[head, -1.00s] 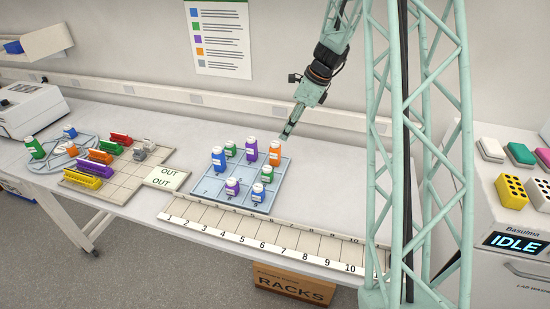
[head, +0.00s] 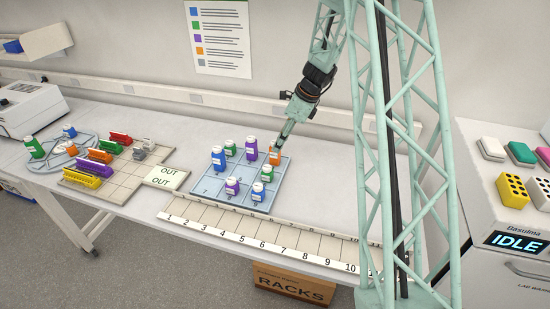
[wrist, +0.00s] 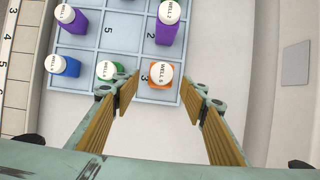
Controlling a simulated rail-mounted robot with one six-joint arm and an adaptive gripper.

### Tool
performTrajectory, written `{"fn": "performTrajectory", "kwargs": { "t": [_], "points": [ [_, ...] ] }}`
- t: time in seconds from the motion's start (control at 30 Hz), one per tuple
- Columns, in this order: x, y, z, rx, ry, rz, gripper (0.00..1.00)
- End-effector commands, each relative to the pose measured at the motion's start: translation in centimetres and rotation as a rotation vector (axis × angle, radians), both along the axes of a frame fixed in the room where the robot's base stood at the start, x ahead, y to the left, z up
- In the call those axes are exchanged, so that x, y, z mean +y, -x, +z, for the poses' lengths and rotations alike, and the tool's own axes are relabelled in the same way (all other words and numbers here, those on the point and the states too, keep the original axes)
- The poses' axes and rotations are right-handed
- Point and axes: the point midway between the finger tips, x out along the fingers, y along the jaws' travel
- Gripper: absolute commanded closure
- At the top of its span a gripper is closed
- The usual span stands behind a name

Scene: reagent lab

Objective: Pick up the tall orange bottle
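The tall orange bottle (head: 275,157) stands upright at the far right corner of the blue numbered rack (head: 212,193). In the wrist view its white cap and orange body (wrist: 155,86) show at the square's edge. My gripper (head: 281,142) is above the bottle and partly covers it in the head view. In the wrist view my gripper (wrist: 159,92) is open, with one finger on each side of the bottle's line. The bottle shows just ahead of the fingertips; I cannot tell how far below them it is. No contact is visible.
On the rack, a tall purple bottle (head: 251,149), a blue bottle (head: 218,158) and several smaller bottles stand nearby. In the wrist view a green bottle (wrist: 110,71) is close to the left finger. The bench right of the rack (head: 330,185) is clear.

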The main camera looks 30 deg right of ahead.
Motion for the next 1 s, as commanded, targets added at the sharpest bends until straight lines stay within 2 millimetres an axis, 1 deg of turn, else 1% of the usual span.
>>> {"fn": "performTrajectory", "kwargs": {
  "t": [0.03,0.17,0.53,0.67,0.77,1.0],
  "points": [
    [0.1,-0.1,-0.4,0.001,-0.001,0.000,0.60],
    [0.2,-0.2,-0.9,0.000,0.001,0.001,0.60],
    [0.3,-0.3,-1.0,0.000,0.001,0.001,0.60],
    [0.3,-0.3,-1.3,0.000,0.001,0.001,0.60],
    [0.5,-0.5,-1.8,0.000,0.000,0.001,0.60],
    [1.0,-1.1,-4.0,0.001,0.000,0.000,0.60]
  ]
}}
